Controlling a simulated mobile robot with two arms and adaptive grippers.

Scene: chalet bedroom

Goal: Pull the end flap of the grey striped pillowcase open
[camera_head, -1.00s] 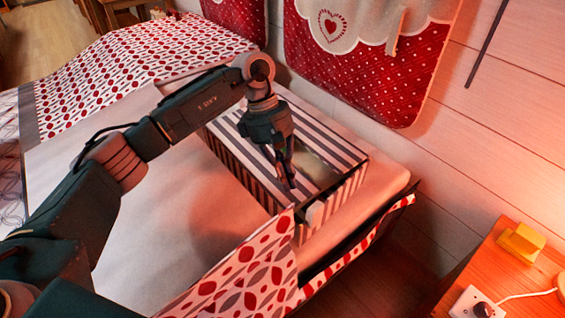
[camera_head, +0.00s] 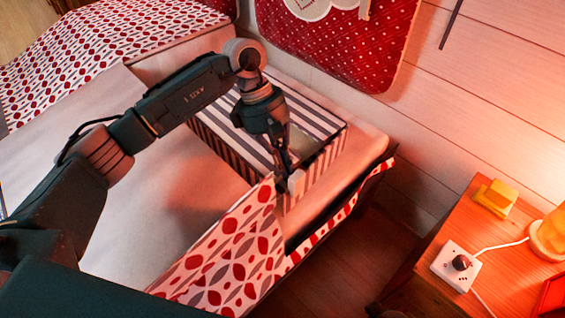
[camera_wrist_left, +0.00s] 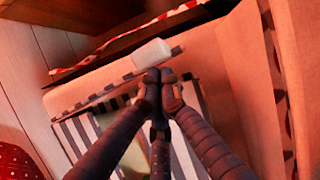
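The grey striped pillowcase (camera_head: 222,145) is box-shaped and lies on the bed. Its near right end has a small white tab (camera_head: 297,182), which also shows in the left wrist view (camera_wrist_left: 152,53). A pale opening shows in its striped top. My left gripper (camera_head: 284,176) points down at this end, right beside the tab. In the left wrist view its fingertips (camera_wrist_left: 160,76) are together just below the tab. They look shut; I cannot tell whether they touch the tab, and no cloth shows clearly between them. The arm hides part of the pillowcase. My right gripper is not in view.
A red and white patterned cover (camera_head: 235,250) hangs over the near bed corner. A red cushion (camera_head: 345,45) leans on the wall behind. A wooden nightstand (camera_head: 425,295) at the right holds a yellow block (camera_head: 494,198), a socket (camera_head: 455,266) and a lamp (camera_head: 548,240).

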